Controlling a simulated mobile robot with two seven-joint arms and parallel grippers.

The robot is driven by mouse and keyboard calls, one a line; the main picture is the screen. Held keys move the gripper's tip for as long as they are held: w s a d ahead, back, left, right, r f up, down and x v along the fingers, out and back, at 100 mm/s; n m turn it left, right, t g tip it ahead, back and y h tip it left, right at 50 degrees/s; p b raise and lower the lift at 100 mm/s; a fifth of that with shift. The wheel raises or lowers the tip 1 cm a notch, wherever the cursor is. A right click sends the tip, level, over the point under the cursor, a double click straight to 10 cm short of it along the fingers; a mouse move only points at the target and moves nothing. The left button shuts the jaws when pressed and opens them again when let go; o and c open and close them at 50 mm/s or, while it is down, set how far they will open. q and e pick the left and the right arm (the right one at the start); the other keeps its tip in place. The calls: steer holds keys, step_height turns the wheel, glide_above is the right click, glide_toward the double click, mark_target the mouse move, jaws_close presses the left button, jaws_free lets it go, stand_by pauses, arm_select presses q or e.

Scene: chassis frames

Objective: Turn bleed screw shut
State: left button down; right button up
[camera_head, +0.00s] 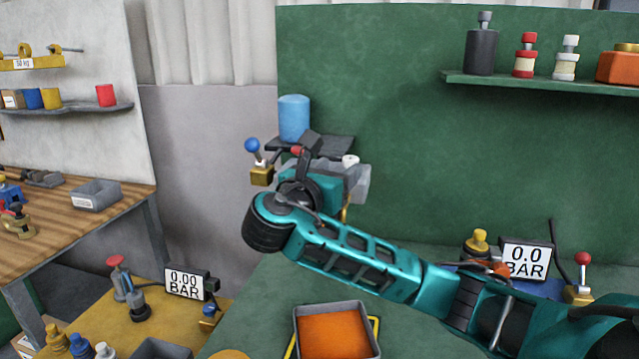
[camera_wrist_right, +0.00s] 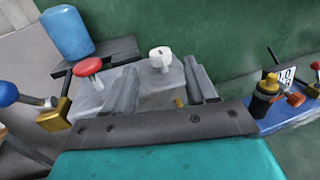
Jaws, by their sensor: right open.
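In the right wrist view a grey block carries a red knob (camera_wrist_right: 88,66) at left and a white, notched knob (camera_wrist_right: 161,57) further right. I cannot tell for sure which of them is the bleed screw. Both knobs show small in the head view, the red one (camera_head: 297,150) and the white one (camera_head: 350,160), partly behind my right wrist. My right gripper (camera_wrist_right: 160,70) is open and empty. Its two grey fingers point toward the block, with the white knob roughly between and beyond the tips. Contact cannot be told. My left gripper is not in view.
A blue cylinder (camera_head: 294,118) stands on a dark shelf behind the block. A blue-ball lever (camera_head: 252,147) on a yellow valve sits close at left. A 0.0 BAR gauge (camera_head: 525,258) and red-ball lever (camera_head: 582,260) stand right. An orange-lined tray (camera_head: 375,350) lies in front.

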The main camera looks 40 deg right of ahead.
steer(key=v, duration=0.7)
steer(key=shift+s+a, duration=0.2)
steer(key=shift+a, duration=0.05)
stand_by(0.3)
